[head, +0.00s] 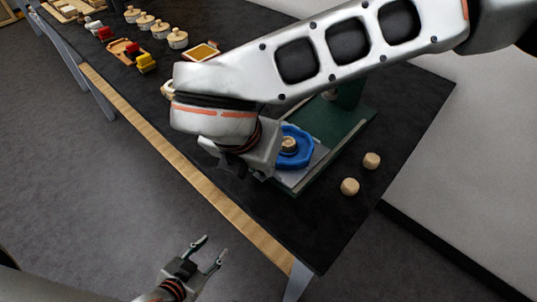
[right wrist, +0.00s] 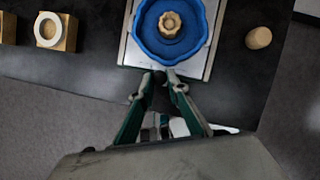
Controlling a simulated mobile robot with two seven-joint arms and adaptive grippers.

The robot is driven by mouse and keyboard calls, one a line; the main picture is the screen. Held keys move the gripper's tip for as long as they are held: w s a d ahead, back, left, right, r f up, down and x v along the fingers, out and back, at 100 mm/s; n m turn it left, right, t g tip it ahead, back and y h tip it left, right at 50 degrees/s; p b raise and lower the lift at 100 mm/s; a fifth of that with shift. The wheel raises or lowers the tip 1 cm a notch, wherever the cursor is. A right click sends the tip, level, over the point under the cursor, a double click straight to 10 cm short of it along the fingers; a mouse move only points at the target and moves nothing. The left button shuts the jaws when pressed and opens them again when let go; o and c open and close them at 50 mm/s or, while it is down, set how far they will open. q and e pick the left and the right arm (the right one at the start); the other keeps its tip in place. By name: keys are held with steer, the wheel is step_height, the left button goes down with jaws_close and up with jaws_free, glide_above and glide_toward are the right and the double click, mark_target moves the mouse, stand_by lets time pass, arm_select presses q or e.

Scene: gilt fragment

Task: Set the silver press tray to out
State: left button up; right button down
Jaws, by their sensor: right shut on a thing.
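The silver press tray (head: 321,153) is at the near end of the green press (head: 322,122) and carries a blue scalloped dish (head: 302,147) with a small wooden piece in it. In the right wrist view the tray (right wrist: 131,52) lies flat, with the dish (right wrist: 146,42) in the open. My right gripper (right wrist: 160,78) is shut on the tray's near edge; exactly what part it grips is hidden. In the head view my right arm covers part of the press. My left gripper (head: 213,247) is open and empty, low in front of the table.
Two wooden pegs (head: 349,187) stand right of the press on the black table. Toy vehicles (head: 146,63), wooden knobbed pieces (head: 177,38) and a framed gold square (head: 202,52) are farther left. A wooden strip (head: 190,165) runs along the front edge.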

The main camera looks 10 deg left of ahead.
steer(key=shift+s+a+f, duration=0.1)
steer(key=shift+s, duration=0.15)
steer(key=c, duration=1.9)
jaws_free()
steer(key=shift+a, duration=0.1)
steer(key=v, duration=1.2)
steer(key=shift+w, duration=0.15)
